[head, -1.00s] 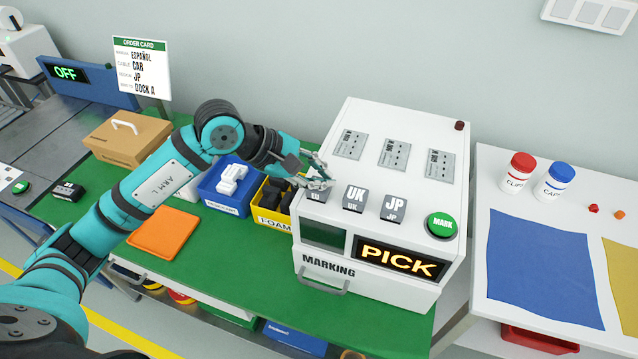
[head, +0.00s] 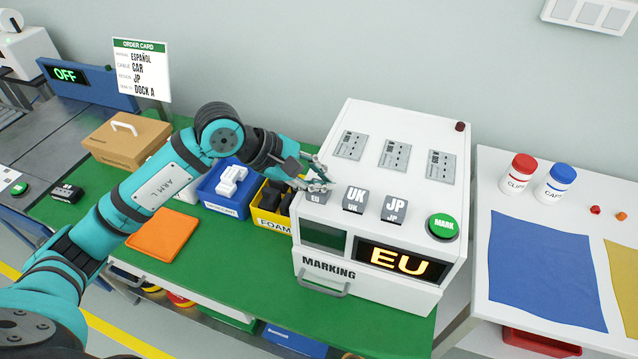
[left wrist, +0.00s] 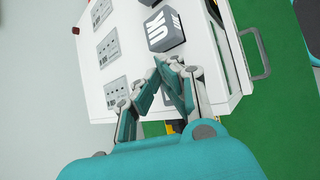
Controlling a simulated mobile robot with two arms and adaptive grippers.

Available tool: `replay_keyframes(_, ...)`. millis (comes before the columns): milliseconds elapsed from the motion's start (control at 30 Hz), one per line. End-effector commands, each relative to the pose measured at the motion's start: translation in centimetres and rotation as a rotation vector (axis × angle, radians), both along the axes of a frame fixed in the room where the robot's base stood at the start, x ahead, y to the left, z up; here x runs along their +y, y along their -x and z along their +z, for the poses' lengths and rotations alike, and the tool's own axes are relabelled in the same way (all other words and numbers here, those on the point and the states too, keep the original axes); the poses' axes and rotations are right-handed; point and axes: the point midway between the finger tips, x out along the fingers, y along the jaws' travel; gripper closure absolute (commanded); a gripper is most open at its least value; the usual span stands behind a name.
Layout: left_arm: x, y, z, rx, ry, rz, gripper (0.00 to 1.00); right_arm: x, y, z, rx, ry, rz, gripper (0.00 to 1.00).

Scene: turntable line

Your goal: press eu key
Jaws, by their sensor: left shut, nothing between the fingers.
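The marking machine (head: 360,237) is a white box with EU, UK and JP keys on its sloped top. Its display (head: 400,262) reads EU in lit letters. My left gripper (head: 322,185) is shut and empty, with its fingertips at the EU key (head: 317,197), which is partly covered by them. I cannot tell whether they touch it. The UK key (head: 355,199) and the JP key (head: 394,207) stand to the right. In the left wrist view the UK key (left wrist: 165,30) is just beyond the shut fingertips (left wrist: 167,62); the EU key is hidden there.
A green MARK button (head: 442,227) is right of the keys. A yellow foam bin (head: 272,222) and a blue bin (head: 222,203) stand left of the machine. The order card (head: 142,70) reads Español, CAR, JP, Dock A.

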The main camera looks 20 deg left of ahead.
Motion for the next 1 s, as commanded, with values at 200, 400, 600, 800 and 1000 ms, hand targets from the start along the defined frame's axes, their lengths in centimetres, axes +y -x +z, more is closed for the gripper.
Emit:
replay_keyframes(200,0.0,0.0,0.9,-0.001,-0.001,0.000,1.00,-0.1,0.0,0.4,0.000,0.002,0.000,1.00)
replay_keyframes(400,0.0,0.0,1.8,0.000,-0.001,-0.001,1.00,-0.2,0.0,0.6,0.001,0.002,0.001,1.00)
replay_keyframes(600,0.0,0.0,1.8,0.001,0.000,-0.001,1.00,-0.2,0.0,0.6,0.000,0.003,0.001,1.00)
replay_keyframes(800,0.0,-0.1,2.3,0.000,0.000,0.000,1.00,-0.2,0.0,0.8,0.000,0.003,0.000,1.00)
replay_keyframes(1000,0.1,-0.1,4.1,-0.001,-0.001,0.000,1.00,-0.2,0.0,1.7,0.000,0.003,0.001,1.00)
